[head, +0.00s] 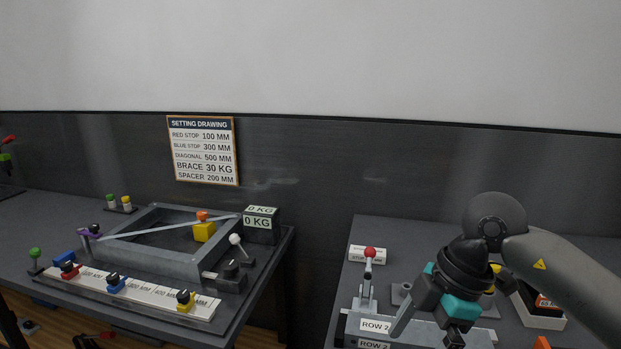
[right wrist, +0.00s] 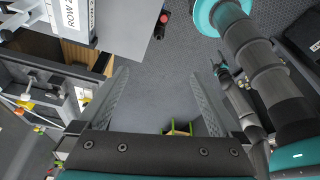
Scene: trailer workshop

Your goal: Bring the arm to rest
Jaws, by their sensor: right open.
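My right arm (head: 570,262) comes in from the right in the head view and is bent above the right-hand bench. Its gripper (head: 425,333) points down over the grey fixture marked ROW 2. In the right wrist view the two fingers of this gripper (right wrist: 160,78) stand wide apart with nothing between their tips. A small green and yellow object (right wrist: 178,130) shows beyond and below the gripper, near its base in that view. The wrist hides part of the fixture. My left gripper is not in view.
The left bench holds a grey frame (head: 140,248), a white scale strip (head: 140,298) with coloured stops, and a 0 KG display (head: 260,222). A gap separates the benches.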

